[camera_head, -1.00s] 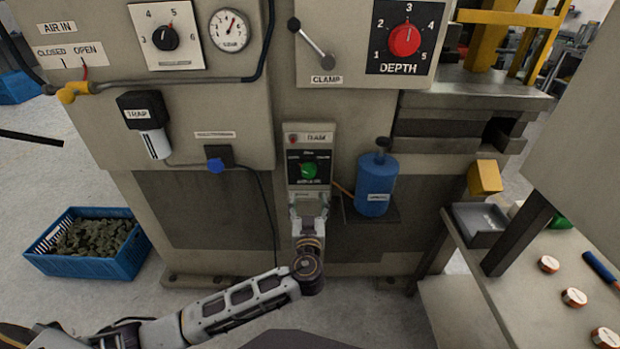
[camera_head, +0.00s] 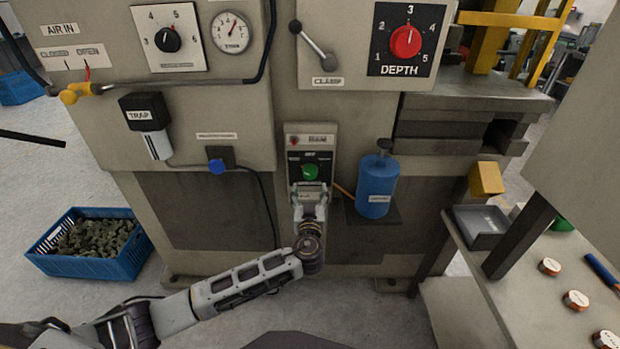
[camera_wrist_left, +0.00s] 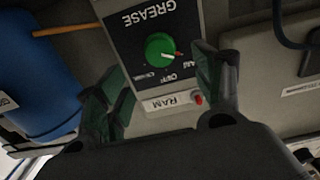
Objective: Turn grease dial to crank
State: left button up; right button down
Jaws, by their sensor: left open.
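The grease dial is a green round knob (camera_head: 310,172) on a dark panel of the narrow box marked RAM, at the middle of the machine. My left gripper (camera_head: 309,192) is just below the dial in the head view. In the left wrist view its two dark fingers (camera_wrist_left: 158,82) are spread apart, with the dial showing beyond and between them, and nothing held. My right gripper is out of view.
A blue bottle (camera_head: 377,186) stands on a small shelf right of the box. A blue plug (camera_head: 217,166) with a hanging cable is left of it. The clamp lever (camera_head: 313,44) is above. A blue crate (camera_head: 135,262) sits on the floor at left.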

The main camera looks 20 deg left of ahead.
aim_at(310, 175)
pick_arm(q)
jog(key=shift+x, duration=3.9)
jog(key=shift+w+f, duration=0.1)
jog(key=shift+w, duration=0.1)
jog(key=c, duration=1)
jog(key=shift+c, duration=0.2)
